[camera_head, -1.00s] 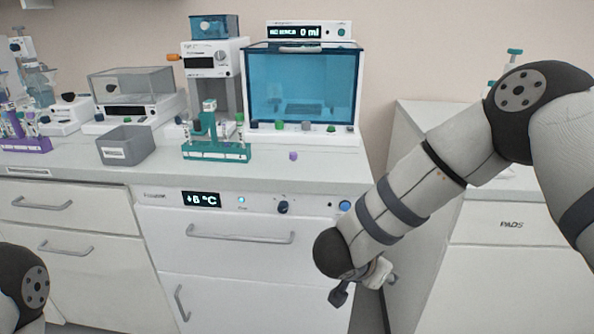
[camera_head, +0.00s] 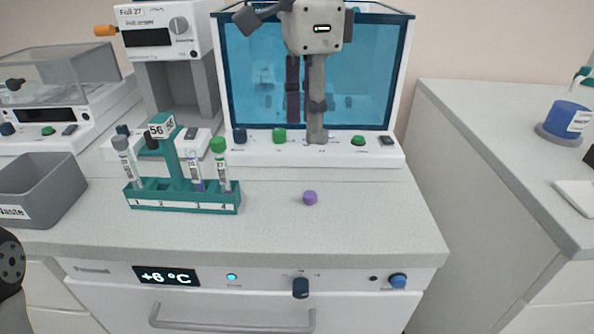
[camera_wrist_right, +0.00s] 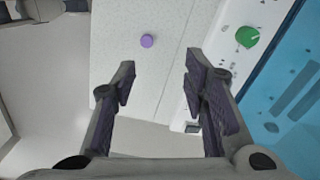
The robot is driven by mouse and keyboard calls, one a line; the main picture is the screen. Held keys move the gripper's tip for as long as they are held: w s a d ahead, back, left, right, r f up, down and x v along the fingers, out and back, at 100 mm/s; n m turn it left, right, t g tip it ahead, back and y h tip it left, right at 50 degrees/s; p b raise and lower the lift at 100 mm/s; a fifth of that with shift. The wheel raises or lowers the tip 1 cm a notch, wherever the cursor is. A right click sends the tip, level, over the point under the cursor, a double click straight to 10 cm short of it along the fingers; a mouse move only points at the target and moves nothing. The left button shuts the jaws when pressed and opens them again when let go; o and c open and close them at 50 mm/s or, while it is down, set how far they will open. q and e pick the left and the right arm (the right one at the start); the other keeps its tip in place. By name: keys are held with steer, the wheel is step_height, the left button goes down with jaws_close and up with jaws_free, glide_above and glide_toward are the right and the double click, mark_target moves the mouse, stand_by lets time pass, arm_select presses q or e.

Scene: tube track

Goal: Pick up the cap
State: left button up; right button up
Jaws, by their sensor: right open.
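A small purple cap (camera_head: 310,198) lies on the counter in front of the blue-windowed cabinet. It also shows in the right wrist view (camera_wrist_right: 148,41), ahead of the fingertips. My right gripper (camera_head: 305,130) hangs in front of the cabinet window with its fingers pointing down. In the right wrist view the fingers (camera_wrist_right: 160,75) are spread apart with nothing between them. The gripper is apart from the cap, higher and farther back in the head view. My left gripper is out of view.
A teal rack (camera_head: 180,204) with several tubes stands left of the cap, with a grey bin (camera_head: 40,190) beyond it. The cabinet (camera_head: 262,85) stands behind. The counter around and right of the cap is clear. A gap separates it from the right-hand counter (camera_head: 500,140).

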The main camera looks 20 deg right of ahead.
mark_target(310, 194)
steer(key=f, duration=0.3)
steer(key=s+f, duration=0.1)
steer(key=f, duration=0.3)
steer(key=s+f, duration=0.1)
steer(key=f, duration=0.2)
steer(key=shift+s+f, duration=0.15)
steer(key=shift+s, duration=0.05)
steer(key=shift+w+f, duration=0.1)
steer(key=shift+f, duration=0.2)
steer(key=c, duration=0.8)
